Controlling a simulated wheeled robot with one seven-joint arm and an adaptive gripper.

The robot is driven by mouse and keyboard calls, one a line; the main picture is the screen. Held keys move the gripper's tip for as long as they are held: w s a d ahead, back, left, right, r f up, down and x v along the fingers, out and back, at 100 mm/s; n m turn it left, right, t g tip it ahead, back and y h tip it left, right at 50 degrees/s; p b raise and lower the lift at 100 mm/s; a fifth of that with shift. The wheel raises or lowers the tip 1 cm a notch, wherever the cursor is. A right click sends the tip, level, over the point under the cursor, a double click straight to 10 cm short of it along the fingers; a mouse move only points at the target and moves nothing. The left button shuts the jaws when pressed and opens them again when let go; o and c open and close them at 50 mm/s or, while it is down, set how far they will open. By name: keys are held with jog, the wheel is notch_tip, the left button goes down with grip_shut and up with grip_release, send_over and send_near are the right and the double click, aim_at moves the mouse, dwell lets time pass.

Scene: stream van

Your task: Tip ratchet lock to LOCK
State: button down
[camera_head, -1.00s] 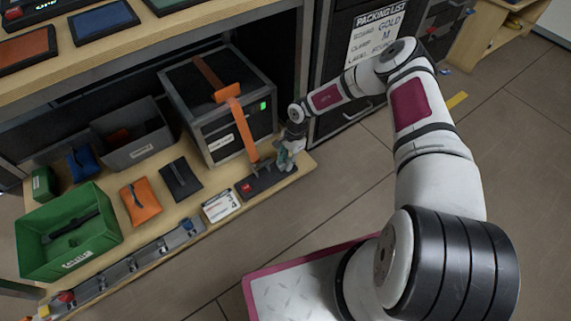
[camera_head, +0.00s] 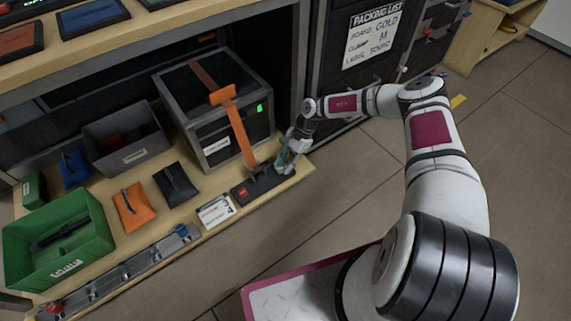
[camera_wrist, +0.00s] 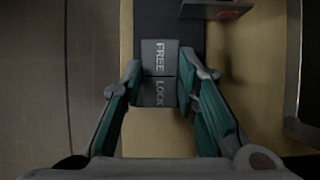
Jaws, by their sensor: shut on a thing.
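The ratchet lock (camera_head: 265,186) is a dark block with a red mark on the wooden shelf, at the lower end of an orange strap (camera_head: 238,132). In the wrist view its plate (camera_wrist: 159,72) reads FREE farther off and LOCK nearer my gripper. My gripper (camera_head: 284,162) is low over the right end of the block. In the wrist view my gripper (camera_wrist: 160,82) has its teal-lined fingers on either side of the plate, shut on the lock. The exact contact and the tilt of the lock are hard to make out.
A black case (camera_head: 215,110) with a green light stands behind the lock, strapped down. A white card (camera_head: 215,211), black pouch (camera_head: 176,184), orange pouch (camera_head: 134,206) and green bin (camera_head: 92,225) lie left. A dark cabinet stands right. Floor in front is clear.

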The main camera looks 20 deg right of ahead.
jog(key=c, duration=1.2)
grip_release()
jog(key=shift+c, duration=0.2)
jog(key=v, duration=1.2)
jog(key=shift+a, duration=0.1)
